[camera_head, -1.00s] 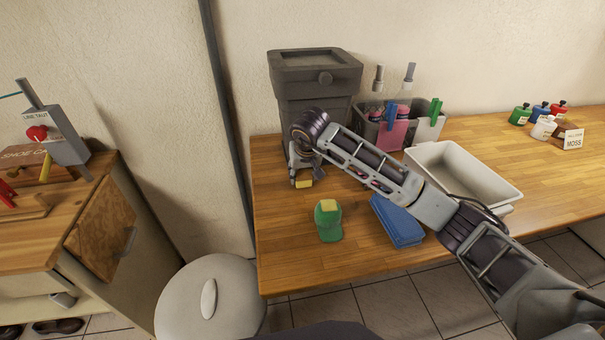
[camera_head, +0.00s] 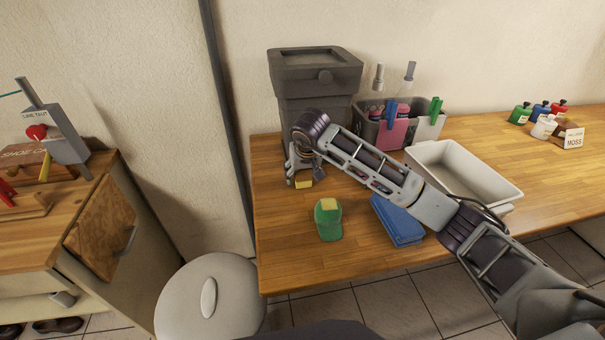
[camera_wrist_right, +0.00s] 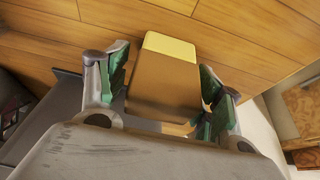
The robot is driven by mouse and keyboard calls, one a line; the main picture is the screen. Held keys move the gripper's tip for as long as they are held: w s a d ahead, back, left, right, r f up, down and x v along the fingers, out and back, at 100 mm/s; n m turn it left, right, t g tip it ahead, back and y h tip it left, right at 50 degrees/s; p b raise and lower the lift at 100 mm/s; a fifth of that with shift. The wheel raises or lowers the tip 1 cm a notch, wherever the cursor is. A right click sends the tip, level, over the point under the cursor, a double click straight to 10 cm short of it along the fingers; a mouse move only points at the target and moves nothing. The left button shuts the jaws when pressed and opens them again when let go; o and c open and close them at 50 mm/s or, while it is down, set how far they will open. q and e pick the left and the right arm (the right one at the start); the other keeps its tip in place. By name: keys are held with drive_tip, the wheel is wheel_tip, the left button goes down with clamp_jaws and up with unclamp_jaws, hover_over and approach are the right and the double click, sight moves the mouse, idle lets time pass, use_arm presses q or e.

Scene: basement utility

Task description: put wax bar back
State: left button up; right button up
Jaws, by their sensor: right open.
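A small block with a yellow face (camera_head: 304,184), which I take to be the wax bar, lies on the wooden workbench below my right gripper (camera_head: 299,179). In the right wrist view the block (camera_wrist_right: 166,80) shows a yellow end and brown side. The right gripper (camera_wrist_right: 165,100) is open, its green-padded fingers on either side of the block. Whether either pad touches it I cannot tell. A green item with a yellow patch (camera_head: 328,219) stands nearer the bench's front edge. My left gripper is not in view.
A dark grey bin (camera_head: 315,85) stands close behind the gripper.

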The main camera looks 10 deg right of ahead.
drive_tip(key=shift+r, duration=0.2)
drive_tip(key=shift+s+r, duration=0.1)
drive_tip(key=shift+r, duration=0.25)
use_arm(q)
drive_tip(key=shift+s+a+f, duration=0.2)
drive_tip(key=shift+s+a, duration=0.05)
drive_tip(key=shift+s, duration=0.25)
use_arm(e)
drive_tip(key=v, duration=1.1)
